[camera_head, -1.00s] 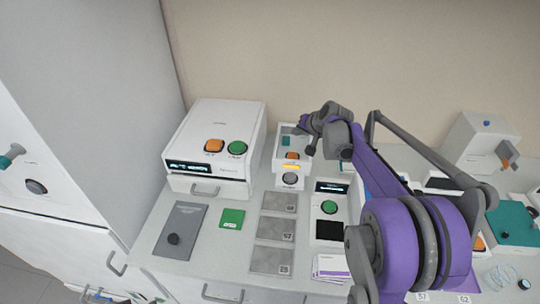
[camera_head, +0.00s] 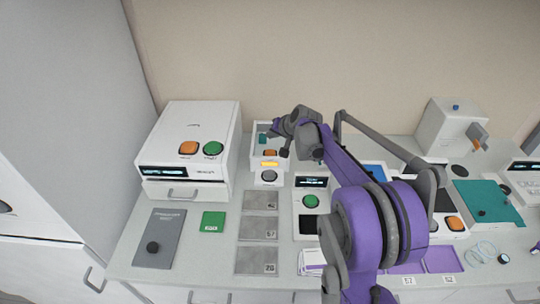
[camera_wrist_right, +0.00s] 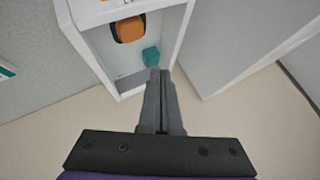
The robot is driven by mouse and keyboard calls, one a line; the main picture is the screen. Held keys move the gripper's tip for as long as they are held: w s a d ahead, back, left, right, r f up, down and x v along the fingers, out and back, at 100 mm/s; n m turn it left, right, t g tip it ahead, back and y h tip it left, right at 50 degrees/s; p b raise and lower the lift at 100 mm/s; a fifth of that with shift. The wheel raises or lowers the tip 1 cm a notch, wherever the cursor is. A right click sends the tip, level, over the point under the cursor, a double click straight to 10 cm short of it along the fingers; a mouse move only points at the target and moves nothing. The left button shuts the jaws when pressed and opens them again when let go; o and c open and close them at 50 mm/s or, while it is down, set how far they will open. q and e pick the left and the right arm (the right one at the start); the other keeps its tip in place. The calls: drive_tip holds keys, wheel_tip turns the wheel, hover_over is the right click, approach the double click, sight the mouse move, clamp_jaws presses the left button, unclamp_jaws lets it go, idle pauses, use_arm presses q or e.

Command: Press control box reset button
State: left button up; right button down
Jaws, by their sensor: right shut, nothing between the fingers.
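A small white box (camera_head: 257,181) stands at the back of the counter, with an orange button (camera_head: 270,153), a teal block (camera_head: 262,139), a lit yellow strip and a grey round knob (camera_head: 269,176). I cannot read a reset label. My right gripper (camera_head: 282,152) is over this box's right side, partly covering it. In the right wrist view the shut, empty fingers (camera_wrist_right: 160,73) point at the box, with their tips close to the teal block (camera_wrist_right: 151,56); the orange button (camera_wrist_right: 129,29) lies beyond. Contact cannot be told. My left gripper is not in view.
A larger white device (camera_head: 204,120) with orange and green buttons stands just left of the small box. Grey plates, a green card (camera_head: 212,222) and another green-button unit (camera_head: 306,226) lie in front. My right arm hides the counter's middle right.

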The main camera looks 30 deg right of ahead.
drive_tip(key=b, duration=0.2)
hover_over(271, 154)
drive_tip(key=f, duration=0.4)
drive_tip(key=shift+s+f, duration=0.15)
drive_tip(key=shift+s, duration=0.1)
drive_tip(key=shift+f, duration=0.45)
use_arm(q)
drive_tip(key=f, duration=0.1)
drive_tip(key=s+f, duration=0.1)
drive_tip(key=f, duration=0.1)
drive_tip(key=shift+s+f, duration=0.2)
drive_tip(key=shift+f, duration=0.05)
use_arm(e)
drive_tip(key=shift+w, duration=0.1)
idle(0.4)
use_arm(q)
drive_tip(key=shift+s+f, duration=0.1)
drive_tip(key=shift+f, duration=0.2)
use_arm(e)
drive_tip(key=shift+f, duration=0.4)
